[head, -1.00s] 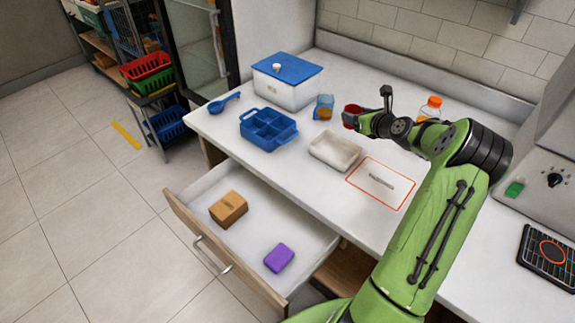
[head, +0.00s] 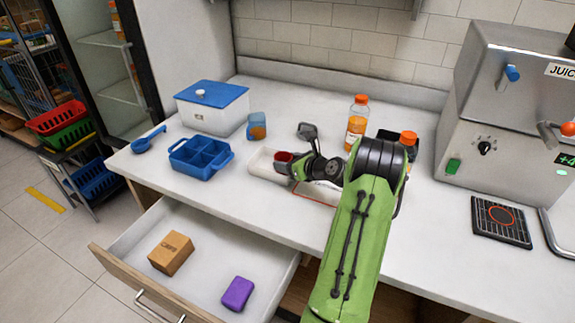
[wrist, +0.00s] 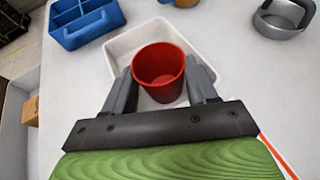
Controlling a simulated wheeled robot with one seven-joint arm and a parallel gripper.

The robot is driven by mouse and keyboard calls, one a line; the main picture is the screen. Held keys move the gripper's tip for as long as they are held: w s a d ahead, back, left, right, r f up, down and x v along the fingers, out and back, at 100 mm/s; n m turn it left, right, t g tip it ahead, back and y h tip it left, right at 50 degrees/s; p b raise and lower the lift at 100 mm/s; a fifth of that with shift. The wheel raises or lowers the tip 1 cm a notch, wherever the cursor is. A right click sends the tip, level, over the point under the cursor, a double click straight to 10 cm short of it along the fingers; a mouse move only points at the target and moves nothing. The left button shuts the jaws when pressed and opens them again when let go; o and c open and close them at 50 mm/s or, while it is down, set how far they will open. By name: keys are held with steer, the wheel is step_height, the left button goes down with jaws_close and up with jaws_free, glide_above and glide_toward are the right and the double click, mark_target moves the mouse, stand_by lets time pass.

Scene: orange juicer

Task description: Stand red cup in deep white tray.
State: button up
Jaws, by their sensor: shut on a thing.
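The red cup (wrist: 158,68) is held between the two fingers of my gripper (wrist: 160,78), its open mouth facing up toward the wrist camera. It also shows in the head view (head: 284,157), partly hidden by my gripper. The deep white tray (head: 259,165) lies on the counter, and its right part is covered by my arm. In the wrist view the tray (wrist: 122,44) is around and beyond the cup, so the cup is over or inside it. I cannot tell whether the cup touches the tray floor.
A blue divided caddy (head: 198,156), a bluish cup with orange contents (head: 257,127) and a blue-lidded box (head: 212,108) are left of and behind the tray. An orange-capped bottle (head: 357,122) stands behind my arm. A grey vessel (wrist: 284,22) shows at upper right. The drawer (head: 205,245) is open.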

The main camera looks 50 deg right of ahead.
steer(key=shift+f, duration=0.1)
steer(key=o, duration=0.8)
